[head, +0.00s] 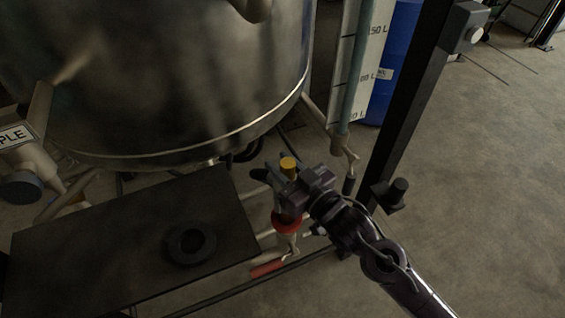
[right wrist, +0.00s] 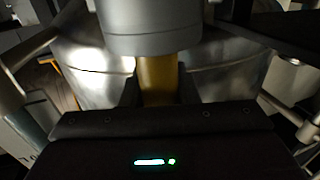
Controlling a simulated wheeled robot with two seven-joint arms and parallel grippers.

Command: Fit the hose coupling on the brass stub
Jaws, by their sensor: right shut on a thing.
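My right gripper (head: 283,181) reaches in from the lower right, beyond the dark table's right edge. It is shut on the hose coupling, whose yellow-brown end (head: 288,163) sticks up above the fingers. In the right wrist view this yellow-brown part (right wrist: 157,78) is between the two dark fingers, and a wider grey cylinder (right wrist: 150,28) adjoins it. Under the gripper is a pale pipe fitting with a red ring (head: 286,221). I cannot pick out the brass stub for certain, nor tell whether the coupling touches it. My left gripper is not in view.
A large steel tank (head: 160,80) stands behind. A dark table (head: 100,250) at the lower left carries a black ring (head: 190,244). A red lever (head: 267,268) is low by its edge. A dark post (head: 405,110) and blue drum (head: 397,60) stand right. Floor at the far right is open.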

